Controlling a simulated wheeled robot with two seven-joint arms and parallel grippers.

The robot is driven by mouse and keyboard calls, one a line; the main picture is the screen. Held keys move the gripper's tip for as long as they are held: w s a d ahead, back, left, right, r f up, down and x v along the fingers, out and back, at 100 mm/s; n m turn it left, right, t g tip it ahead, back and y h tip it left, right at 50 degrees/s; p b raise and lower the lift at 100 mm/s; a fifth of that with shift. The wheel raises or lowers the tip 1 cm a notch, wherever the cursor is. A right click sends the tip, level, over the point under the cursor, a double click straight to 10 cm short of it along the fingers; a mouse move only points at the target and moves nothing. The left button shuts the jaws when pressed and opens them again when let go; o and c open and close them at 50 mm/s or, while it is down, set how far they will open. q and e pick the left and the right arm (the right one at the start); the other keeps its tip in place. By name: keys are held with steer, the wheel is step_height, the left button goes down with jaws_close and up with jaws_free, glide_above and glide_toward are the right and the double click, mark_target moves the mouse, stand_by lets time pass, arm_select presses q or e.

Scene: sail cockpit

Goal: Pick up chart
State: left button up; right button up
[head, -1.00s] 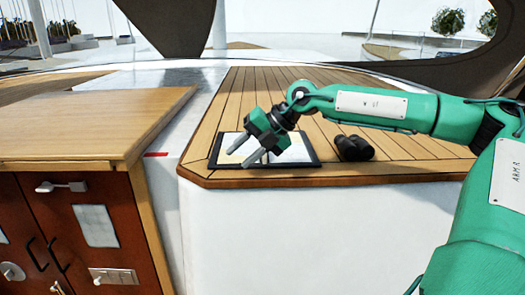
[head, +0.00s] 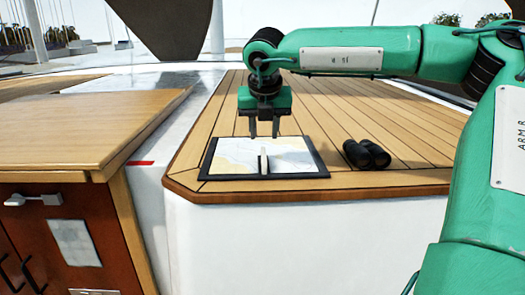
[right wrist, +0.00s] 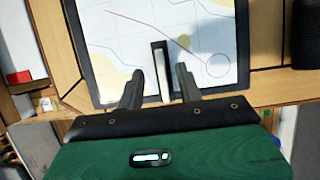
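The chart (head: 232,158) is a flat pale sheet with blue and tan areas in a dark frame, lying on the wooden bench top near its front edge. A light upright handle (head: 263,162) stands up from its middle. My right gripper (head: 264,132) points down above the back part of the chart. In the right wrist view its two fingers (right wrist: 158,88) are apart with the handle (right wrist: 161,72) showing between and beyond them; nothing is held. The chart (right wrist: 205,35) fills the upper part of that view. My left gripper is not in view.
Black binoculars (head: 366,154) lie on the bench top (head: 420,150) to the right of the chart. A wooden cabinet (head: 75,130) stands at the left, across a pale gap. Bare planks lie behind the chart.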

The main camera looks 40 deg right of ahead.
mark_target(263, 147)
steer(key=shift+x, duration=0.9)
steer(key=shift+w+f+p, duration=0.15)
steer(key=shift+f+p, duration=0.1)
steer(key=shift+p, duration=0.35)
steer(key=p+x, duration=0.2)
steer(key=x, duration=0.2)
steer(key=shift+d+p, duration=0.15)
steer(key=shift+p, duration=0.15)
steer(key=shift+w+f, duration=0.15)
steer(key=shift+f, duration=0.15)
jaws_close()
